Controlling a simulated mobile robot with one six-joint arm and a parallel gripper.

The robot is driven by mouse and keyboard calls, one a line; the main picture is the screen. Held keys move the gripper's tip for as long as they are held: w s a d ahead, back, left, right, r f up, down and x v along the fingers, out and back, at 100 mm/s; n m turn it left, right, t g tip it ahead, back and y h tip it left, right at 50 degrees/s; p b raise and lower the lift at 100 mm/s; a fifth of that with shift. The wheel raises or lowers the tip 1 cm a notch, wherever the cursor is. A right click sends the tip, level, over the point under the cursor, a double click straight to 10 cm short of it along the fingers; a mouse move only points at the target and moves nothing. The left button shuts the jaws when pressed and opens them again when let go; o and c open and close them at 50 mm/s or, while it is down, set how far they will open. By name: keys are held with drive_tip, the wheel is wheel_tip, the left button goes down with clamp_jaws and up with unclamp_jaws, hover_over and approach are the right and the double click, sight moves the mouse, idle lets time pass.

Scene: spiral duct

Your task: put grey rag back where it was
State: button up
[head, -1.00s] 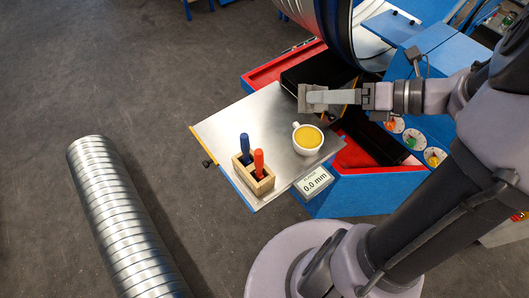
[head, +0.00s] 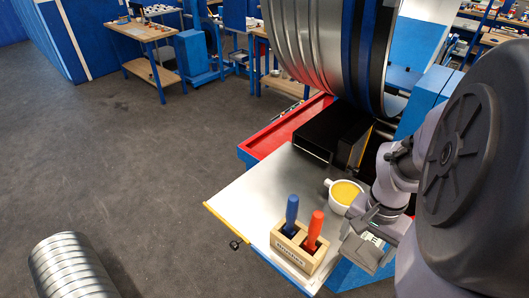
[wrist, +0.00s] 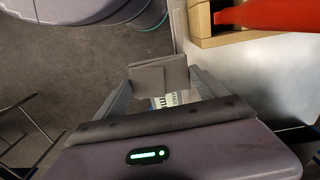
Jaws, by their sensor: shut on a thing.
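My gripper (wrist: 160,85) points down in the wrist view. Its fingers are shut on a small folded grey piece, which looks like the grey rag (wrist: 172,66). In the head view my gripper (head: 362,250) is low at the front right edge of the metal plate, just right of the wooden holder. The rag cannot be made out clearly there. In the wrist view a white label with text shows behind the fingers, partly hidden.
The metal plate (head: 240,208) bears a wooden holder (head: 290,252) with a blue-handled tool (head: 291,212) and a red-handled tool (head: 314,228), and a white cup (head: 341,207) of yellow contents. The large spiral duct (head: 312,45) stands above.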

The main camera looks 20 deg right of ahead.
drive_tip(key=w, duration=0.8)
drive_tip(key=w+a+f, duration=0.1)
drive_tip(key=w, duration=0.3)
drive_tip(key=shift+w+f, duration=0.1)
drive_tip(key=f, duration=0.1)
drive_tip(key=f+b, duration=0.1)
drive_tip(key=f, duration=0.1)
drive_tip(key=shift+w+a+b, duration=0.1)
drive_tip(key=shift+w+b, duration=0.15)
drive_tip(key=shift+b, duration=0.05)
drive_tip(key=shift+f, duration=0.4)
drive_tip(key=shift+c, duration=0.6)
drive_tip(key=shift+r, duration=0.1)
drive_tip(key=o, duration=1.4)
drive_tip(key=shift+c, duration=0.2)
wheel_tip(320, 180, up, 12)
drive_tip(key=p, duration=0.3)
drive_tip(key=shift+w, duration=0.15)
